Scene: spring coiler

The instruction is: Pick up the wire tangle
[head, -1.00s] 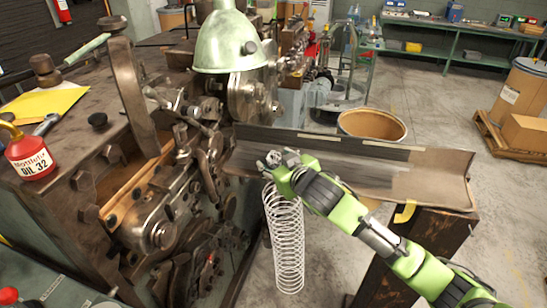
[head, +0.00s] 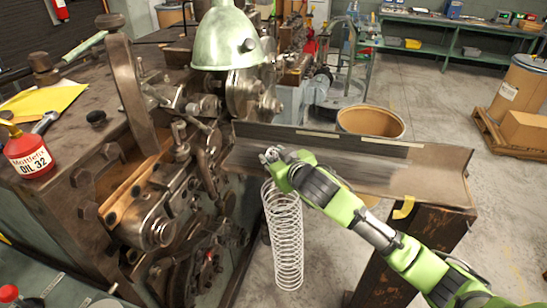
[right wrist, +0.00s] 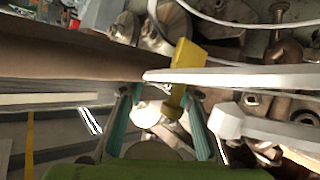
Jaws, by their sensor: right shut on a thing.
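The wire tangle shows as a long pale coil of wire (head: 284,240), hanging nearly upright below my right gripper (head: 272,157) in front of the machine. My right gripper is at the coil's top end, by the left end of the metal trough, and is shut on the wire. In the right wrist view, pale wire (right wrist: 240,78) runs close across in front of the teal fingers (right wrist: 167,95), with a loop above it. A small yellow piece (right wrist: 188,65) shows at the fingertips. The exact contact is hidden in the head view. My left gripper is not in view.
The coiling machine (head: 165,200) fills the left, with a green lamp hood (head: 228,40) above. The metal trough (head: 350,168) runs right from it over a dark post (head: 405,250). A brown drum (head: 370,121) stands behind.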

